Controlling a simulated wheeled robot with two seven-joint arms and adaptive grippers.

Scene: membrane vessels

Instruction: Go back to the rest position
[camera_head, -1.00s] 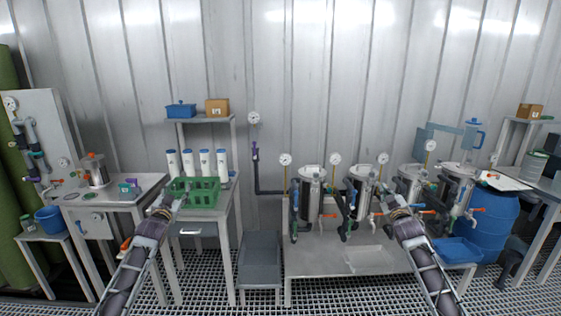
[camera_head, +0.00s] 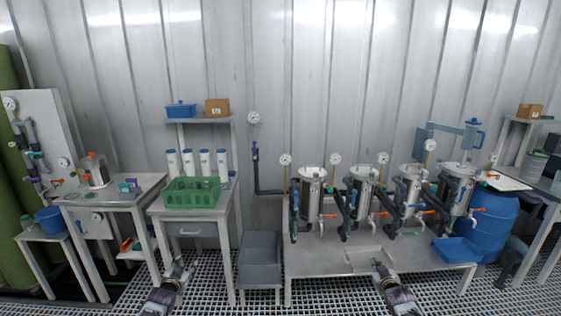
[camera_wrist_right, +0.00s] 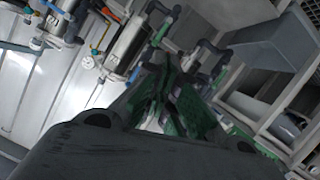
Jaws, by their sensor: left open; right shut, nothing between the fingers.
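My left gripper (camera_head: 178,268) is low in the head view, in front of the table with the green crate and below its top. It is open and holds nothing. My right gripper (camera_head: 379,267) is low in front of the bench with the metal vessels, near its front edge. It is shut and empty.
Several metal vessels (camera_head: 312,190) with gauges and valves stand on the long bench (camera_head: 330,262). A green crate (camera_head: 192,193) and white cartridges stand on the left table. A grey bin (camera_head: 260,255) sits between them. Open grating floor (camera_head: 225,300) lies in front.

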